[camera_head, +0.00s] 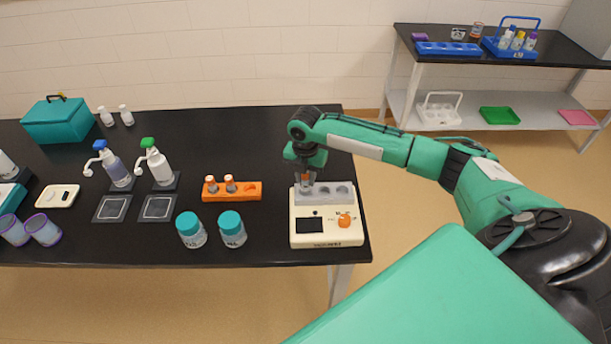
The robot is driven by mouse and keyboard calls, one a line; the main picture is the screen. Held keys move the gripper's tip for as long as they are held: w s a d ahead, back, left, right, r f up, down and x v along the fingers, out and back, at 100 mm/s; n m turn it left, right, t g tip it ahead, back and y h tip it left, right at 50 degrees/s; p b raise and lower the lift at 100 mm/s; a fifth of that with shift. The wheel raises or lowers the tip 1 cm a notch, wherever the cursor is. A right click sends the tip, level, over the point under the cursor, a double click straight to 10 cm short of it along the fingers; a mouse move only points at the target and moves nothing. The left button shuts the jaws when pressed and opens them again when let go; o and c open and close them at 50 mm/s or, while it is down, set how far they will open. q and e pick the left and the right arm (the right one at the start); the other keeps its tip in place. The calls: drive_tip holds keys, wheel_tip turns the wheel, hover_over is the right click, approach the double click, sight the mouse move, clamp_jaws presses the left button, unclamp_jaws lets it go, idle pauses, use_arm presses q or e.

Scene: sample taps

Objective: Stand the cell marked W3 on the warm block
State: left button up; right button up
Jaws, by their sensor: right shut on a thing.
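My right gripper (306,176) points down over the left end of the grey top of the warm block (326,236), a cream device with a dark screen and an orange knob. It is shut on a small cell, mostly hidden between the fingers; its mark cannot be read. The cell's lower end is at or just over the leftmost well, and I cannot tell whether it is seated. The other wells to the right look empty. Two more orange-capped cells (230,184) stand in the orange rack (247,191), whose right place is empty. My left gripper is out of view.
Two teal-lidded jars (232,230) stand left of the warm block. Two pump bottles (158,165), a teal box (58,121) and purple-rimmed cups (43,230) are farther left. A shelf table (480,55) with racks stands at back right. Table behind the orange rack is clear.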

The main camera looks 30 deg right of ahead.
sight(305, 184)
drive_tip(key=shift+f, duration=0.1)
idle(0.3)
drive_tip(key=shift+p, duration=0.4)
drive_tip(key=shift+f, duration=0.1)
drive_tip(key=shift+f, duration=0.15)
drive_tip(key=shift+f, duration=0.55)
drive_tip(key=shift+f, duration=0.1)
drive_tip(key=shift+f+b, duration=0.3)
drive_tip(key=shift+f, duration=0.35)
